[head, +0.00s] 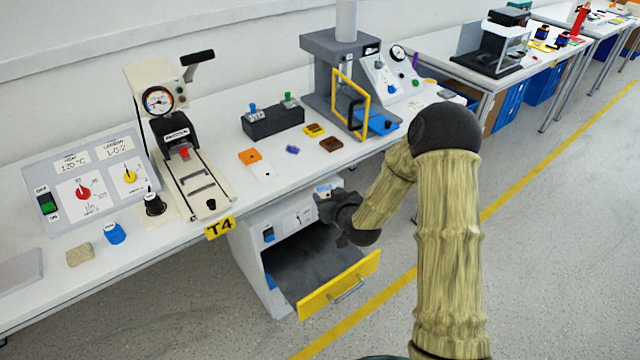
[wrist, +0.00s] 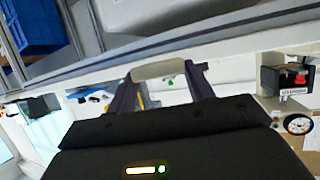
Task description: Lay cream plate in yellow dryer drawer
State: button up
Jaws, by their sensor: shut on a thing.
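The dryer drawer with the yellow front (head: 341,287) is pulled open beneath the bench, and its dark inside looks empty. My gripper (head: 328,208) is above the back of the open drawer, close to the dryer's front. In the wrist view my gripper (wrist: 163,82) is shut on a pale, flat piece, which looks like the cream plate (wrist: 163,69), held between the two dark fingertips. In the head view I cannot make out the plate clearly; my gripper and arm hide that spot.
The white dryer housing (head: 252,262) stands under the bench (head: 265,190). On the bench are a gauge press (head: 170,145), a dial panel (head: 85,185), a grey press with a yellow guard (head: 340,85) and small coloured pieces. The floor before the drawer is clear.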

jog(key=s+d+f+m+h, duration=0.3)
jog(key=s+d+f+h, duration=0.1)
jog(key=d+f, duration=0.6)
notch_tip(320, 180, down, 3)
jog(key=shift+s+f+m+t, duration=0.15)
jog(key=shift+s+m+t, duration=0.15)
jog(key=shift+s+t, duration=0.15)
jog(key=shift+d, duration=0.15)
